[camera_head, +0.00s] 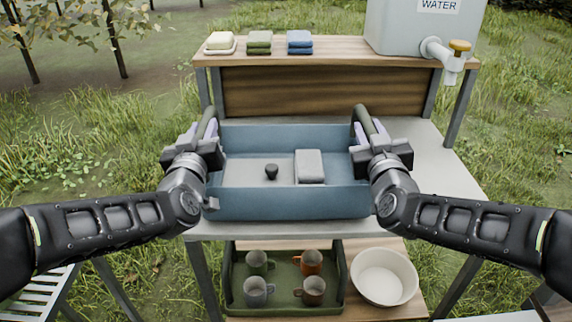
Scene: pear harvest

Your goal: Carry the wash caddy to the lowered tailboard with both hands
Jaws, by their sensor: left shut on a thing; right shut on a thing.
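The wash caddy (290,206) is a blue-grey open box at the middle of the head view, with a dark upright handle at each end. My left gripper (207,134) is shut on its left handle, and my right gripper (366,132) is shut on its right handle. Inside are a flat grey piece with a dark knob (271,171) and a pale grey block (309,166). The caddy looks level over the grey worktop (447,170); I cannot tell whether it touches it. I cannot make out a lowered tailboard in this view.
Behind is a raised wooden shelf (330,47) with soap (220,42), folded green and blue cloths and a water tank (412,22). Below are a green tray (237,285) of several mugs and a white basin (384,277). A slatted bench (35,294) stands lower left.

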